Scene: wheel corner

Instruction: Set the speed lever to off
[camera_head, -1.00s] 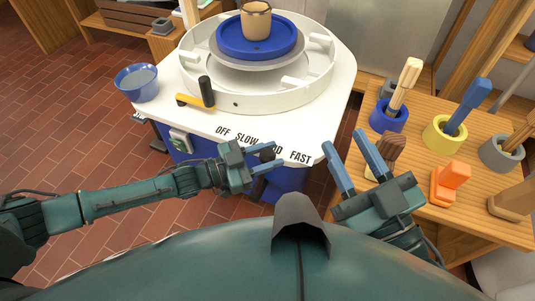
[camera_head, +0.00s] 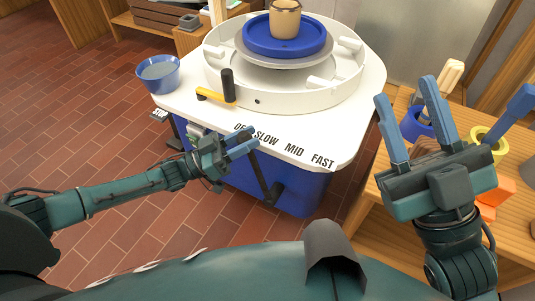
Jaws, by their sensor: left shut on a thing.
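The white wheel table (camera_head: 205,112) carries the words OFF, SLOW, MID and FAST along its front edge. My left gripper (camera_head: 256,141) is at that edge, just below OFF and SLOW. Its blue fingers are shut on what seems to be the speed lever, which they and the edge mostly hide. A dark rod with a black block (camera_head: 274,191) shows below the fingers, against the blue cabinet; I cannot tell if it belongs to the lever. My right gripper (camera_head: 405,90) is open and empty, fingers up, right of the table in the picture.
A yellow bar with a black upright grip (camera_head: 228,86) sits on the tabletop by the white basin (camera_head: 285,98). A blue bowl (camera_head: 158,75) stands at the left corner. A wooden bench (camera_head: 358,225) with tool pots is close behind my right gripper.

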